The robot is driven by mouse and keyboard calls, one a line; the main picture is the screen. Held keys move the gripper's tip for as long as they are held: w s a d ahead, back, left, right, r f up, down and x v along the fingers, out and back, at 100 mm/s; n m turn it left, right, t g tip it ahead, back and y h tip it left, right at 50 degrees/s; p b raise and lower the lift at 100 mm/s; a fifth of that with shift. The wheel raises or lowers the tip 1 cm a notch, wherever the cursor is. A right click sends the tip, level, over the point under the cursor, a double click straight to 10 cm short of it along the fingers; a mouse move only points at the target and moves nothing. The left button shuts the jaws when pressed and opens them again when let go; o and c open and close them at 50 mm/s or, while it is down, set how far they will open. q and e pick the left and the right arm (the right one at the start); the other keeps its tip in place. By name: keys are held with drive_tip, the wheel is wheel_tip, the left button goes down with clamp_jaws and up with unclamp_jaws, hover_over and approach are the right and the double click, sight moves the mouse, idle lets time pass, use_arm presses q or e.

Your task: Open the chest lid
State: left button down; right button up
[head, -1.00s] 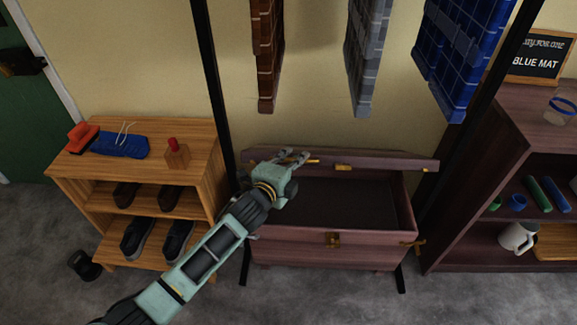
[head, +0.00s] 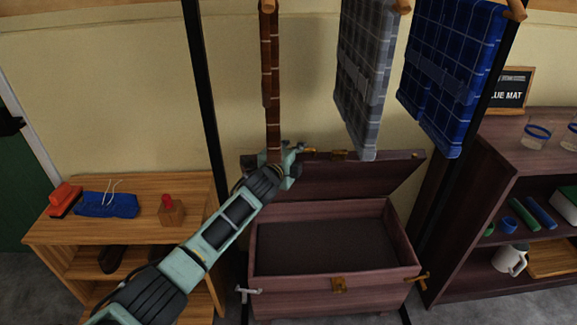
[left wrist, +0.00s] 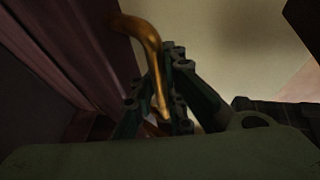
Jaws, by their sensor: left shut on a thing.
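The dark purple-brown chest (head: 300,300) stands at the middle of the head view. Its lid (head: 345,180) is swung up and leans back behind the open box, so the dark, empty-looking inside shows. My left gripper (head: 297,152) is at the top left part of the raised lid. In the left wrist view it is shut on a curved brass handle (left wrist: 147,38), with the fingers on both sides of the bar. A brass latch piece (head: 339,154) shows on the lid's upper edge and another (head: 339,285) on the box front. My right gripper is not in view.
Brown (head: 271,90), grey (head: 362,75) and blue (head: 450,75) checked cloths hang above the chest from a black-posted rack. A wooden shoe shelf (head: 190,190) stands left. A dark shelf (head: 470,285) with cups and rolls stands right.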

use_arm(q)
drive_tip(key=shift+w+r, duration=0.4)
drive_tip(key=shift+w, duration=0.3)
drive_tip(key=shift+w+r, duration=0.4)
drive_tip(key=shift+w, duration=0.25)
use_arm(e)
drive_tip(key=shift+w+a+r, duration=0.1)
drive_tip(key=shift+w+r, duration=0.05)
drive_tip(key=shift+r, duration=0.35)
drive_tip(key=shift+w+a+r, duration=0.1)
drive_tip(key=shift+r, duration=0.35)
use_arm(q)
drive_tip(key=c, duration=1.8)
unclamp_jaws()
drive_tip(key=shift+c, duration=0.2)
drive_tip(key=shift+f, duration=0.15)
drive_tip(key=shift+s+a, duration=0.1)
drive_tip(key=shift+s, duration=0.05)
drive_tip(key=v, duration=1.1)
drive_tip(key=shift+s, duration=0.4)
drive_tip(key=shift+a, duration=0.1)
